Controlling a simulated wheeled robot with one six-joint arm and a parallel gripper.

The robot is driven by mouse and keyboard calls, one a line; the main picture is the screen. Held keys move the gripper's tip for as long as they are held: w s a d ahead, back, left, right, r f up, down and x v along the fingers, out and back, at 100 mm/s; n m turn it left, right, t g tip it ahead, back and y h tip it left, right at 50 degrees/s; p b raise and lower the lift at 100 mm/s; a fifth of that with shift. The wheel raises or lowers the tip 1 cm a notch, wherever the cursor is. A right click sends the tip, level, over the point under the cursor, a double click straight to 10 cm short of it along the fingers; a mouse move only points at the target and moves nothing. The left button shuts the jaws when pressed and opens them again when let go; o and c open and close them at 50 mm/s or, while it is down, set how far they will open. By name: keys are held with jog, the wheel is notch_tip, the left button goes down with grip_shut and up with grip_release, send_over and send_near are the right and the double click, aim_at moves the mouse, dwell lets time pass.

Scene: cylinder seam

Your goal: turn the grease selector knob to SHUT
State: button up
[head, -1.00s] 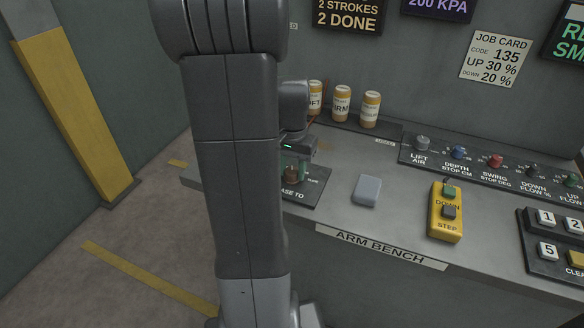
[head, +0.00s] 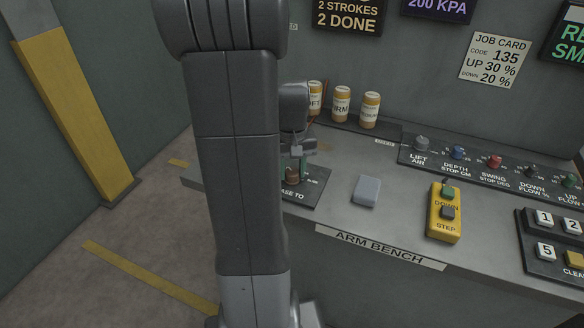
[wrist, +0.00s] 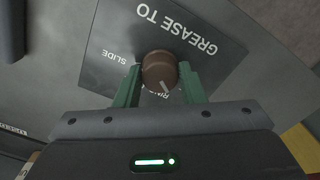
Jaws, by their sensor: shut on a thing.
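The brown grease selector knob (wrist: 158,68) stands on a dark plate (wrist: 100,70) lettered GREASE TO, upside down in the wrist view. My gripper (wrist: 160,74) has its green fingers on either side of the knob, shut on it. A white pointer line on the knob slants to the lower right in the wrist view. SLIDE reads at the plate's left. Another word below the knob is partly hidden, and I see no SHUT mark. In the head view the knob (head: 292,176) shows beside my arm, which covers part of the plate.
A grey block (head: 367,190) and a yellow button box (head: 445,212) stand to the right on the bench. Several orange-and-white canisters (head: 341,104) line the back. A row of small knobs (head: 493,161) and a keypad (head: 548,235) are farther right.

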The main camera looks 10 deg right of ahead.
aim_at(292, 171)
jog(key=shift+n, duration=1.1)
jog(key=o, duration=1)
notch_tip(292, 171, up, 14)
jog(key=shift+p, duration=0.3)
jog(key=shift+f, duration=0.2)
notch_tip(292, 171, down, 14)
jog(key=shift+r, duration=0.15)
